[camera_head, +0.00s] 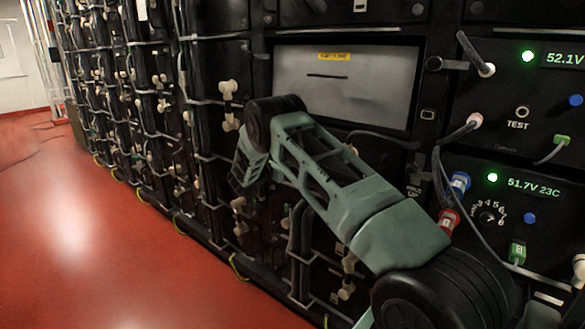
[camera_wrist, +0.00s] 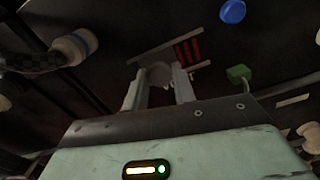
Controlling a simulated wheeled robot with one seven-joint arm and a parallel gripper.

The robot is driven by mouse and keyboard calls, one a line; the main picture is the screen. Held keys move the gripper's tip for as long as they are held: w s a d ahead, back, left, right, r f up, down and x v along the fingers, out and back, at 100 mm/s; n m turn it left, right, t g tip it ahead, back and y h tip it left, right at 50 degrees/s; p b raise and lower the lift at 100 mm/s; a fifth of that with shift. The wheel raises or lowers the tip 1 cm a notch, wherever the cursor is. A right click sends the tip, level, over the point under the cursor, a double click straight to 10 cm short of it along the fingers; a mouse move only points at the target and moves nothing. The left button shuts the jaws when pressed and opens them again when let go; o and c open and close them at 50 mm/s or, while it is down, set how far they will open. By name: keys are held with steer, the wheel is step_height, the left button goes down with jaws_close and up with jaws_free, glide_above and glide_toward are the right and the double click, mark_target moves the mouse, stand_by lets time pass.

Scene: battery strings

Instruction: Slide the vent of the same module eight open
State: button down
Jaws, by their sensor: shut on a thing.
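In the wrist view my gripper (camera_wrist: 159,82) has its two pale fingers closed on a small rounded grey tab (camera_wrist: 158,71). The tab appears to be the handle of a vent slide on a dark module face. Light rails run above and below it. Red stripes of the vent (camera_wrist: 188,51) show to the right of the tab, between the rails. In the head view my green arm crosses the rack, and the gripper and the vent cannot be made out there. The module's number is not readable.
Near the vent in the wrist view are a blue button (camera_wrist: 232,11), a green plug (camera_wrist: 238,73) and a white-and-blue cable connector (camera_wrist: 75,46). In the head view, modules with lit displays (camera_head: 534,184) and cables stand at right. Red floor (camera_head: 90,230) is clear at left.

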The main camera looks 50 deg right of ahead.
steer(key=shift+w+r, duration=0.1)
steer(key=shift+w, duration=0.45)
steer(key=c, duration=1.1)
jaws_free()
steer(key=shift+c, duration=0.2)
steer(key=shift+a, duration=0.2)
steer(key=a, duration=0.5)
steer(key=s+a, duration=0.1)
steer(key=a, duration=1.1)
steer(key=shift+s, duration=0.15)
